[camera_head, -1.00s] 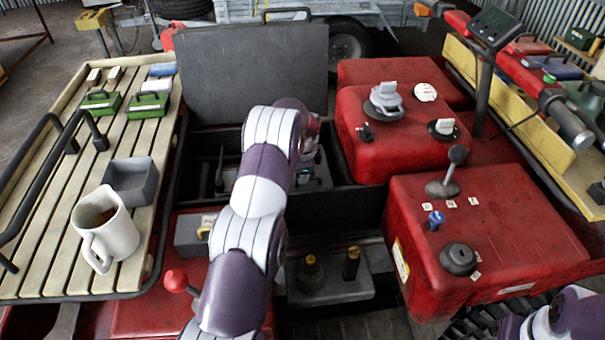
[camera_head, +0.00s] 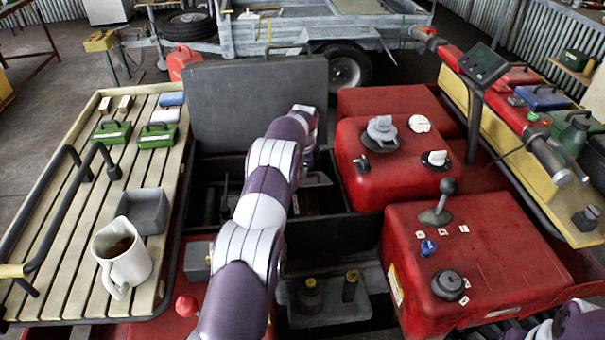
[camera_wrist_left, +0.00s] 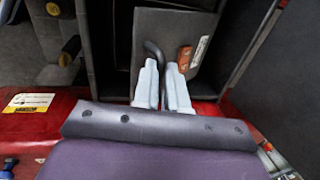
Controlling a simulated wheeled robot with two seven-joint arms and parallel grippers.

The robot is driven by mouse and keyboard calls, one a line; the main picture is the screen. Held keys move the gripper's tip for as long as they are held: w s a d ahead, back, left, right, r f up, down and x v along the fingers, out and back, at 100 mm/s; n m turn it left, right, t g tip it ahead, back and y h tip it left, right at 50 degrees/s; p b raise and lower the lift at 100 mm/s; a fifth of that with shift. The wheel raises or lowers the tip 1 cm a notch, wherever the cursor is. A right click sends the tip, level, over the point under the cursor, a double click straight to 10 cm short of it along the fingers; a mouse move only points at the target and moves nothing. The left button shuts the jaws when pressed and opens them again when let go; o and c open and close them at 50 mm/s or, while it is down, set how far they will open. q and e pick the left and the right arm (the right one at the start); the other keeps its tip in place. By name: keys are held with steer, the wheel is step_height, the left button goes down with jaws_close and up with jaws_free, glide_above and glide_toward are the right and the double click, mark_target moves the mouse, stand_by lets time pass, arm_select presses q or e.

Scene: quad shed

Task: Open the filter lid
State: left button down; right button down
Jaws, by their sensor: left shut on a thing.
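The filter lid (camera_wrist_left: 172,32) appears to be the flat grey panel inside the dark compartment, with an orange and white label on it. Its dark bent handle (camera_wrist_left: 153,50) lies between the fingers of my left gripper (camera_wrist_left: 161,68), which is shut on it. In the head view my left arm reaches over the compartment and hides most of the gripper and lid. A grey part that may be the lid (camera_head: 316,179) shows just right of the arm. The lid's hinge and exact angle cannot be told. My right arm shows only at the bottom right corner, with its gripper out of view.
A large grey cover (camera_head: 232,100) stands upright behind the compartment. Red tank blocks (camera_head: 490,255) with knobs and a lever stand at the right. A slatted rack (camera_head: 75,240) at the left holds a white jug (camera_head: 125,262), a grey tray (camera_head: 146,203) and small boxes.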

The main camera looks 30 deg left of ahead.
arm_select(q)
steer(key=shift+f, duration=0.3)
arm_select(e)
steer(key=shift+f, duration=0.15)
arm_select(q)
steer(key=c, duration=1.4)
jaws_free()
steer(key=shift+o, duration=1.1)
steer(key=shift+w+a+f, duration=0.15)
steer(key=shift+a+f, duration=0.05)
steer(key=shift+f, duration=0.05)
steer(key=shift+w+a+f, duration=0.1)
steer(key=shift+w+f, duration=0.05)
steer(key=shift+w, duration=0.05)
steer(key=shift+s+r, duration=0.15)
steer(key=shift+r, duration=0.1)
arm_select(e)
steer(key=shift+w+a, duration=0.2)
steer(key=shift+w, duration=0.05)
